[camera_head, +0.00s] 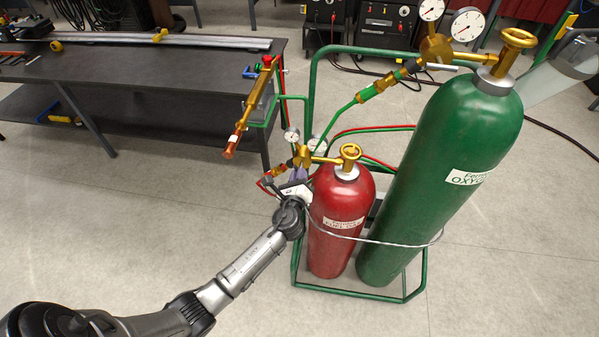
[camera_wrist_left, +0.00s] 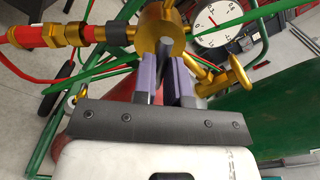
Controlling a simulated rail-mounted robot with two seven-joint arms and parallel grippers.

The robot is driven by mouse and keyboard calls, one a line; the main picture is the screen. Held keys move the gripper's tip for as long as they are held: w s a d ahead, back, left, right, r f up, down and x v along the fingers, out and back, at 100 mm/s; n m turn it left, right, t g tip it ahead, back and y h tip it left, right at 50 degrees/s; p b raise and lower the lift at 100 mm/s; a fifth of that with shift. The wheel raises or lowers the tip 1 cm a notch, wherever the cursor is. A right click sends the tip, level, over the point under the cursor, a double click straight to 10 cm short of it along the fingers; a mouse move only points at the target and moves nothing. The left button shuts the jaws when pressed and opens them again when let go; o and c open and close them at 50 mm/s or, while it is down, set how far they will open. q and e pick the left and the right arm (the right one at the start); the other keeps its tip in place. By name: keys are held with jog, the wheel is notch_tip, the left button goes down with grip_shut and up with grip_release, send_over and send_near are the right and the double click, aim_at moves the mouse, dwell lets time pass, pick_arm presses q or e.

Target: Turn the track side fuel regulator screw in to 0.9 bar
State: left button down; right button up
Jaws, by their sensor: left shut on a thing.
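The red fuel cylinder (camera_head: 338,205) stands in a green cart, with a brass regulator (camera_head: 303,157) and small gauges (camera_head: 291,135) at its top. My left gripper (camera_head: 298,180) is at the regulator's near side. In the left wrist view its purple-grey finger pads (camera_wrist_left: 168,78) close around the grey regulator screw (camera_wrist_left: 163,55), which points out of the round brass regulator body (camera_wrist_left: 155,22). A white gauge (camera_wrist_left: 218,22) with a red mark shows beside it; its reading is too small to tell. My right gripper is out of view.
A taller green oxygen cylinder (camera_head: 445,170) with its own regulator and gauges stands to the right in the cart (camera_head: 365,293). A torch (camera_head: 245,115) and green and red hoses hang left of it. A dark workbench (camera_head: 150,75) stands at the back left. The front floor is clear.

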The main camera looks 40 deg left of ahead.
pick_arm(q)
jog(key=m+p, duration=0.2)
jog(key=m, duration=0.1)
jog(key=shift+m+p, duration=0.3)
jog(key=shift+p, duration=0.1)
jog(key=c, duration=1.1)
grip_release()
